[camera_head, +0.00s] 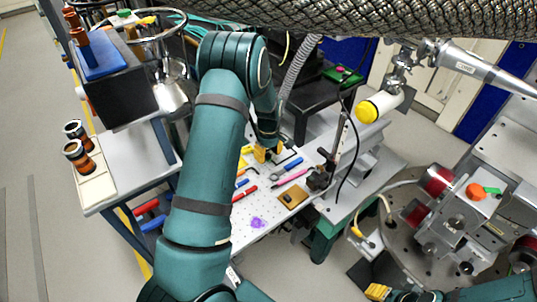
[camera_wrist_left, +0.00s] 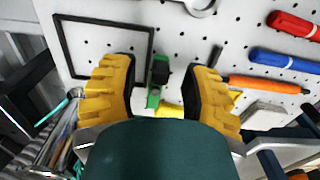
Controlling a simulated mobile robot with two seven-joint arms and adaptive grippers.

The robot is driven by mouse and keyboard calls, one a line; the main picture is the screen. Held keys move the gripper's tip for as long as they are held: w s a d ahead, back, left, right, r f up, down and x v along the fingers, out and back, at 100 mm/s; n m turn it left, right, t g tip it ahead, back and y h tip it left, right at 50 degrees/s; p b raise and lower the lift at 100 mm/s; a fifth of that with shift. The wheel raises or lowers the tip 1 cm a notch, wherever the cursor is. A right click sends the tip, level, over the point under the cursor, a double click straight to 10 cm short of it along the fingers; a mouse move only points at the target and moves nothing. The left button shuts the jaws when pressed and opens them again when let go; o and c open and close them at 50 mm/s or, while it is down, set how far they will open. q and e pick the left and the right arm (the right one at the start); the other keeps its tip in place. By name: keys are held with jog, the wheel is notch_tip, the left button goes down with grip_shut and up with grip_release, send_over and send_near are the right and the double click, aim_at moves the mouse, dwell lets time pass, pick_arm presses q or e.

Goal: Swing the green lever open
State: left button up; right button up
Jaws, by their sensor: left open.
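My left gripper (camera_head: 266,154) is low over the white perforated board in the head view. In the left wrist view its two yellow fingers (camera_wrist_left: 160,72) are open and apart. A small green and black piece (camera_wrist_left: 154,93), which may be the green lever, shows between them; I cannot tell whether either finger touches it. The gripper and arm hide its surroundings in the head view. A small green piece (camera_head: 491,190) also lies beside an orange knob on the metal apparatus at right. A yellow-tipped gripper, seemingly my right one (camera_head: 378,291), shows partly at the bottom edge.
The perforated board (camera_head: 235,236) holds a red tool (camera_head: 244,193), a pink tool (camera_head: 292,178), a tan block (camera_head: 292,196) and a purple piece (camera_head: 257,222). A black square frame (camera_wrist_left: 104,27) lies beside the left fingers. A yellow-capped cylinder (camera_head: 368,111) hangs at right.

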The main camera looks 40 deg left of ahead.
aim_at(269, 154)
pick_arm(q)
notch_tip(269, 154, up, 12)
jog(key=shift+f, duration=0.25)
jog(key=shift+f, duration=0.1)
dwell(0.5)
